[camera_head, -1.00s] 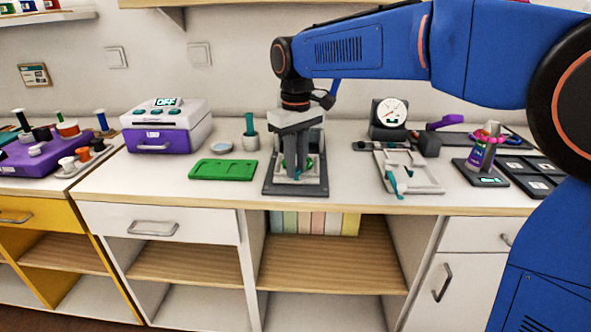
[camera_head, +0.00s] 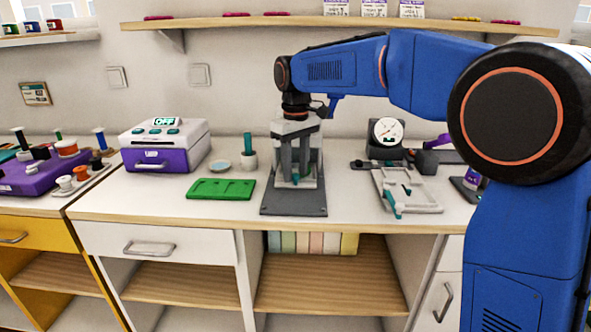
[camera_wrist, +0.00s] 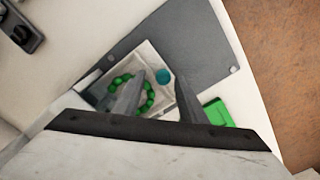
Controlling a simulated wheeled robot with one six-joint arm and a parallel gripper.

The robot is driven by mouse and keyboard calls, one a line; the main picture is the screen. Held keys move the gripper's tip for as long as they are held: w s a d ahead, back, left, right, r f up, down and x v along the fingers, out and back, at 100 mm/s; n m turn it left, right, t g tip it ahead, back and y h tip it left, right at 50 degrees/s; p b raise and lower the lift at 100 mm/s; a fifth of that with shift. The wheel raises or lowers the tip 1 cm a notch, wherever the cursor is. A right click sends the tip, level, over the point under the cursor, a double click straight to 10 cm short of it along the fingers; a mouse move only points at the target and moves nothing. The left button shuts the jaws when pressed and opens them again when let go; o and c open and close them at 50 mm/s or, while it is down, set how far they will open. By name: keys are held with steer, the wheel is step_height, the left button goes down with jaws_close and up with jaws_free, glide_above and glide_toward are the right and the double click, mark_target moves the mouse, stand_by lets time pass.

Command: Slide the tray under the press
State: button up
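A small pale tray (camera_wrist: 150,62) with a ring of green beads and a teal knob (camera_wrist: 163,76) sits on a dark grey base plate (camera_head: 294,208) at the middle of the counter. A grey upright stands behind it in the head view, mostly hidden by my gripper; this looks like the press, but its head is not clear. My gripper (camera_head: 295,178) points down over the tray. In the wrist view its two fingers (camera_wrist: 158,85) are apart, with the teal knob showing between them. I cannot tell whether they touch it.
A green board (camera_head: 221,189) lies to the left, with a white and purple machine (camera_head: 165,145) reading OFF behind it. A pale frame with a teal lever (camera_head: 410,189) and a dial gauge (camera_head: 387,138) stand to the right. The front edge is close.

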steer(key=shift+r, duration=0.1)
step_height(320, 180, up, 17)
stand_by(0.7)
steer(key=shift+r, duration=0.1)
